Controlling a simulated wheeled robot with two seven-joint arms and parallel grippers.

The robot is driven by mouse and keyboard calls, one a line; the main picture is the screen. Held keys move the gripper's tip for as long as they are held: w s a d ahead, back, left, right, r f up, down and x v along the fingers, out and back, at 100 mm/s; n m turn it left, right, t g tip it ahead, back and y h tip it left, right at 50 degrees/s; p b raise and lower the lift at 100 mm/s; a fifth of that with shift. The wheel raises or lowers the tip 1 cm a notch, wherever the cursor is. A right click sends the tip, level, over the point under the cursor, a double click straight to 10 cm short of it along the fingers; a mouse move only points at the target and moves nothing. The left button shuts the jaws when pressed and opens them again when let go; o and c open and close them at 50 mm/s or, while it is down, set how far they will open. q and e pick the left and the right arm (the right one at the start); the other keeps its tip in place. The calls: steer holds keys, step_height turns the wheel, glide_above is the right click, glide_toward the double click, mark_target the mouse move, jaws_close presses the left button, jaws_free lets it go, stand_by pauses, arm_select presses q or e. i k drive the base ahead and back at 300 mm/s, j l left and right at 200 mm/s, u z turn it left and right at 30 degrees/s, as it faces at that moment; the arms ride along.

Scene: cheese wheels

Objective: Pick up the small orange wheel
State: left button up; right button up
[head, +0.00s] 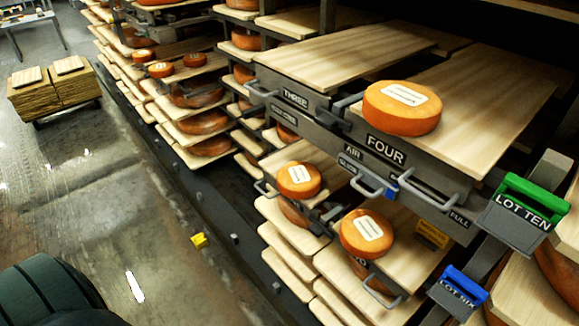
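Several orange wheels with white labels show in the head view. One orange wheel (402,118) lies flat on the board of the shelf marked FOUR, near its front edge. A second orange wheel (288,190) lies lower, left of centre. A third orange wheel (350,243) lies at the lower centre right. Smaller-looking orange wheels (194,60) lie on a farther shelf at the upper left. I cannot tell which one is the small wheel of the task. Neither of my grippers is in view.
Wooden boards (345,50) rest on grey racks with metal handles (428,190). A green LOT TEN tag holder (520,212) and a blue LOT SIX one (458,290) stick out at the right.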

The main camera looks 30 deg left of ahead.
mark_target(298, 180)
steer(key=i+j, duration=0.1)
steer(key=j, duration=1.55)
steer(key=j+z, duration=0.1)
steer(key=j, duration=1.55)
steer(key=i, duration=0.05)
